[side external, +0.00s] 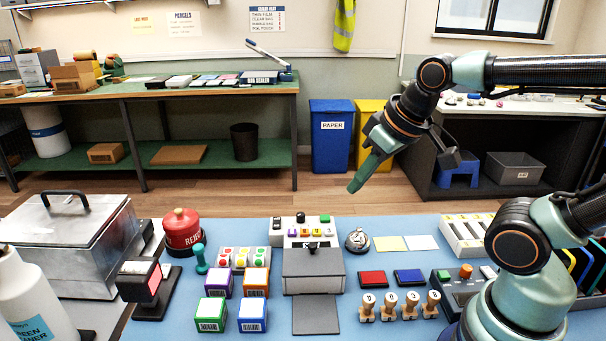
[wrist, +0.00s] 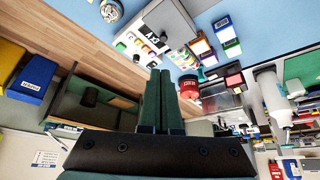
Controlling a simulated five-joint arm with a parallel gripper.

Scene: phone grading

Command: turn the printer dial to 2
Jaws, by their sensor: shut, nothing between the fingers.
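The printer (side external: 313,268) is a grey box with a pale control panel behind it, standing in the middle of the blue mat in the side view. Its panel carries small coloured buttons (side external: 303,232) and dark knobs. A dark knob (side external: 312,247) sits at the front of the panel; I cannot read its setting or tell surely that it is the dial. The printer (wrist: 172,20) also shows near the top of the wrist view. My gripper (side external: 357,186) is shut and empty, in the air behind and above the mat, apart from the printer. Its fingers (wrist: 160,76) lie together in the wrist view.
Several wooden stamps (side external: 400,307) and red and blue ink pads (side external: 373,279) lie right of the printer. Coloured label boxes (side external: 218,283) stand left, with a red round container (side external: 182,232) beyond. A silver bell (side external: 357,240) stands close to the printer's right.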

